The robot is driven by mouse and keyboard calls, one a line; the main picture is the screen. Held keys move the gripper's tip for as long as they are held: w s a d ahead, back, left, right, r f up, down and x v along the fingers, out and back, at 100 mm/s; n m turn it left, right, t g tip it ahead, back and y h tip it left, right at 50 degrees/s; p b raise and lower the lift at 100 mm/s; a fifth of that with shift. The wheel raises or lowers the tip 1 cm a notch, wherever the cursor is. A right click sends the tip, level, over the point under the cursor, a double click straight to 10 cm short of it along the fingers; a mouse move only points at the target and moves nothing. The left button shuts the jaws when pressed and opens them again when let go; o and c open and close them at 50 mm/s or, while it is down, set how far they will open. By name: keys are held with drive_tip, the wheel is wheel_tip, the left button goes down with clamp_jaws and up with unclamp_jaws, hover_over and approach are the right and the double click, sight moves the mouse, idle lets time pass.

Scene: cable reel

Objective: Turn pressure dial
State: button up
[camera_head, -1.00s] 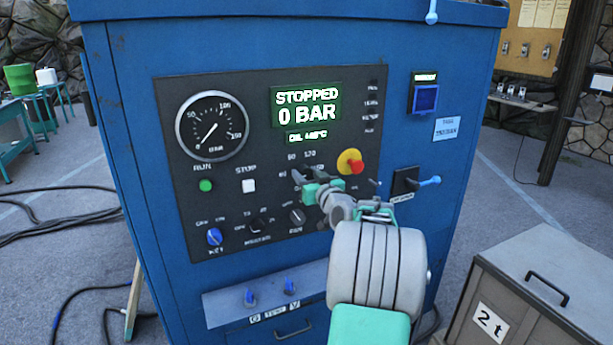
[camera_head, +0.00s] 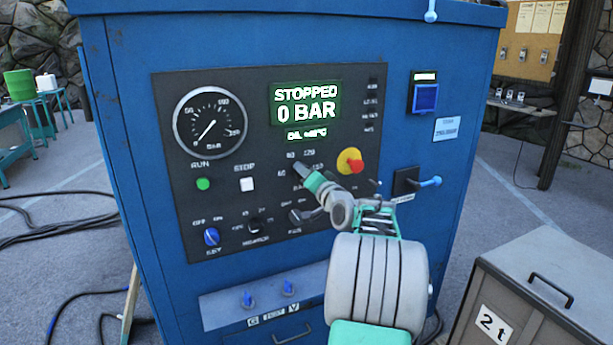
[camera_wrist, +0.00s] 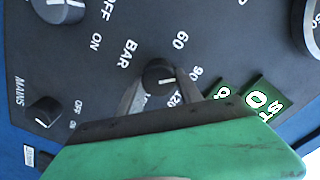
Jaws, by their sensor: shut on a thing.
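The pressure dial (camera_wrist: 158,73) is a small black knob with a white line. In the wrist view it sits beside the BAR label, with 60, 90 and 120 around it. Its white line points roughly toward 90. My gripper (camera_wrist: 162,84) is shut on the dial, one grey finger on each side. In the head view my gripper (camera_head: 301,169) is at the panel below the display and hides the dial. The display (camera_head: 306,106) reads STOPPED, 0 BAR. The round gauge (camera_head: 210,121) has its needle pointing to the lower left.
A red and yellow emergency button (camera_head: 350,161) is just right of my gripper. A green run button (camera_head: 203,184), a white stop button (camera_head: 247,184) and a blue key switch (camera_head: 212,237) are to the left. A grey box marked 2t (camera_head: 540,262) stands at the lower right.

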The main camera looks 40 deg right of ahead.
drive_tip(key=shift+m, duration=1.3)
drive_tip(key=o, duration=1.4)
drive_tip(key=shift+c, duration=0.2)
drive_tip(key=shift+s, duration=0.1)
drive_tip(key=b+v, duration=0.1)
drive_tip(key=v, duration=0.6)
drive_tip(key=shift+s+b, duration=0.35)
drive_tip(key=shift+a, duration=0.1)
